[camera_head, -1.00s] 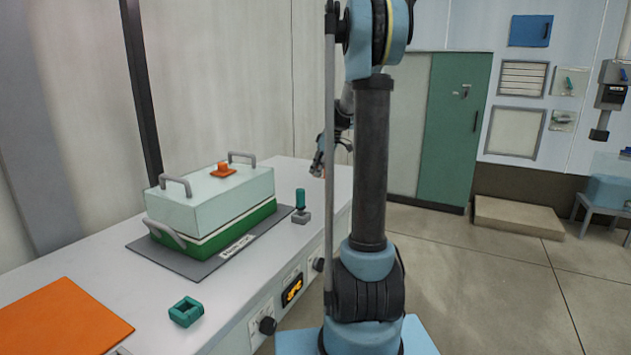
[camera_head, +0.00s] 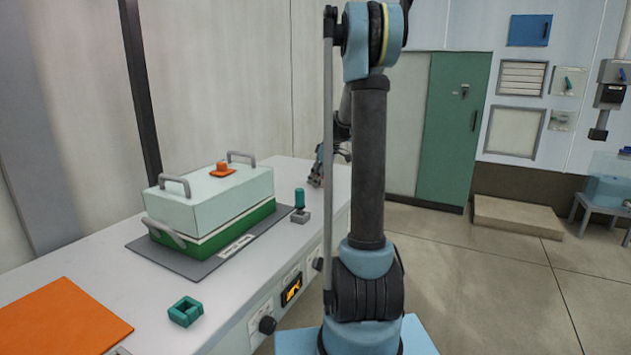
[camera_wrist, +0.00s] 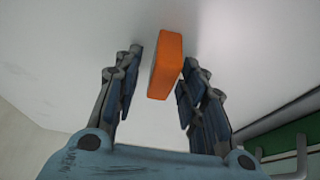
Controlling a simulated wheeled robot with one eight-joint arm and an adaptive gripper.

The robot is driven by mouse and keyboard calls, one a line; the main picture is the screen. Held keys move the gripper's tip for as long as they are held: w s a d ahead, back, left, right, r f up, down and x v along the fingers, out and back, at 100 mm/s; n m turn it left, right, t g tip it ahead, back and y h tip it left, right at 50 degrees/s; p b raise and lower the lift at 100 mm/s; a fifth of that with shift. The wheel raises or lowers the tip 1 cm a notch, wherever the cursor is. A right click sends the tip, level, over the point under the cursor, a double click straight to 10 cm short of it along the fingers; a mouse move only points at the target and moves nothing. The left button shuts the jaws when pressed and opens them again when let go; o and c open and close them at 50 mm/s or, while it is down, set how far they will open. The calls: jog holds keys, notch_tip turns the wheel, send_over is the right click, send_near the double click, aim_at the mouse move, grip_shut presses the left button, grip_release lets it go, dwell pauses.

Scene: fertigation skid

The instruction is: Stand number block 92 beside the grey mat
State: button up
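An orange block (camera_wrist: 166,66) stands on the white bench top in the wrist view, between the two fingers of my gripper (camera_wrist: 157,84). No digits show on its visible faces, so I cannot read its number. The fingers are apart, with a clear gap on the block's left and a smaller one on its right. In the head view my gripper (camera_head: 318,178) is low over the bench's far end, partly behind my arm; the block is hidden there. The grey mat (camera_head: 190,267) lies under a white and green lidded box.
The lidded box (camera_head: 212,200) has grey handles and an orange knob. A teal-topped grey item (camera_head: 300,207) stands beside the mat. A teal square piece (camera_head: 186,311) and an orange mat (camera_head: 62,322) lie nearer. Bench top (camera_head: 110,275) is clear between them.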

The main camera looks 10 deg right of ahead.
jog(key=shift+r, duration=0.1)
jog(key=v, duration=1.1)
jog(key=s+a+m, duration=0.2)
jog(key=s+m, duration=0.1)
jog(key=s, duration=1)
jog(key=s+f+m+h, duration=0.1)
jog(key=s+f+m, duration=0.1)
jog(key=s+f, duration=0.4)
jog(key=s+f+m+h, duration=0.1)
jog(key=s+f+m, duration=0.2)
jog(key=s, duration=1)
jog(key=s+a+f+m+h, duration=0.1)
jog(key=s+f+m, duration=0.1)
jog(key=s+f, duration=0.7)
jog(key=shift+s+m+h, duration=0.3)
jog(key=shift+s, duration=0.25)
jog(key=shift+a, duration=0.1)
